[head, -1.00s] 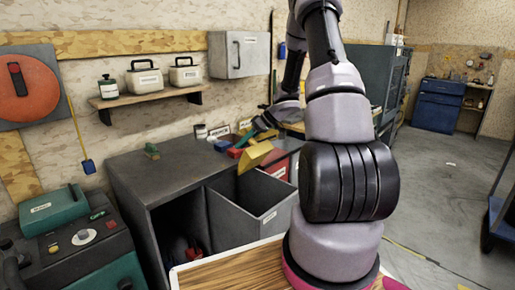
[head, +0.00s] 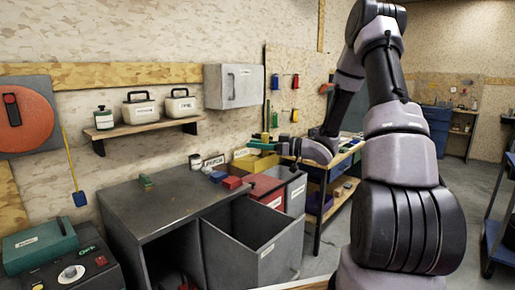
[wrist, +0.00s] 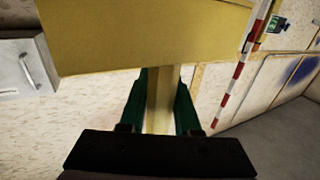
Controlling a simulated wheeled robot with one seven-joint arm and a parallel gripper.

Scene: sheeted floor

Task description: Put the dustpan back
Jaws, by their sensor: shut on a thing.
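A yellow dustpan (wrist: 150,35) fills the top of the wrist view. Its handle (wrist: 159,98) lies between the two green fingers of my gripper (wrist: 160,95), which is shut on it. In the head view the yellow dustpan (head: 257,162) shows small, above the back of the red bin. My gripper (head: 264,143) is at its upper edge there, with the arm reaching in from the right. The dustpan's far edge is outside the wrist view. I cannot tell whether the dustpan touches anything below it.
A grey open bin (head: 285,262) and a red bin (head: 268,187) stand by the dark cabinet (head: 150,205). Red and blue blocks (head: 231,183) lie near its back. A wall cabinet (head: 233,87) hangs above. A pegboard with small coloured items (head: 295,81) is behind my gripper.

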